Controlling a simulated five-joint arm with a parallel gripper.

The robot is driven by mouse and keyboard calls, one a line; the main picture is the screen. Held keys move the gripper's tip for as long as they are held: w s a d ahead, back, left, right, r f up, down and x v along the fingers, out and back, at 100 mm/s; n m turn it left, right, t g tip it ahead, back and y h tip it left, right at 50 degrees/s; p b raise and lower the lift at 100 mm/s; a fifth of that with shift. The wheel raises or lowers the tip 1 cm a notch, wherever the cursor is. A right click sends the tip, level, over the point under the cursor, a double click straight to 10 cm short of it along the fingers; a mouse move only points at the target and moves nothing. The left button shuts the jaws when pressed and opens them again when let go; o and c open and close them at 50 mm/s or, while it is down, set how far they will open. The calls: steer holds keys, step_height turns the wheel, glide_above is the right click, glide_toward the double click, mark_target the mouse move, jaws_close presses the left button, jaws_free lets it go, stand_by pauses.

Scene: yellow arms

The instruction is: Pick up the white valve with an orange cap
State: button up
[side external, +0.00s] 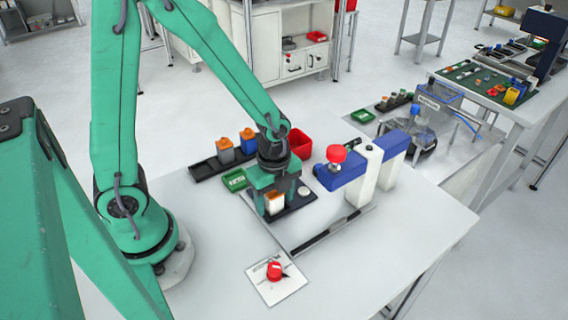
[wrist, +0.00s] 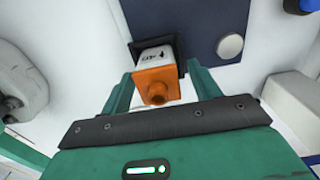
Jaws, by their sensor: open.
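The white valve with an orange cap (side external: 274,204) stands in a dark tray (side external: 297,205) on the white table. In the wrist view the valve's orange cap (wrist: 156,84) faces the camera, and its white body (wrist: 154,55) with dark print sits in a black square holder. My gripper (side external: 276,203) is lowered over the valve. In the wrist view its two green fingers (wrist: 158,92) are open, one on each side of the valve. A gap shows beside the cap; whether the fingertips touch the body cannot be told.
A round silver disc (wrist: 229,46) lies on the tray near the valve. A blue and white device (side external: 350,172) with a red knob stands close to the right. A green tray (side external: 235,180) and a red bin (side external: 300,142) are behind. A card with a red button (side external: 274,271) lies in front.

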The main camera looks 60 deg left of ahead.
stand_by(0.3)
steer(key=c, duration=1.1)
steer(key=shift+r, duration=0.2)
steer(key=shift+r, duration=1.25)
steer(key=s+d+r, duration=0.7)
steer(key=d+r, duration=0.1)
steer(key=d, duration=0.1)
steer(key=shift+s, duration=0.25)
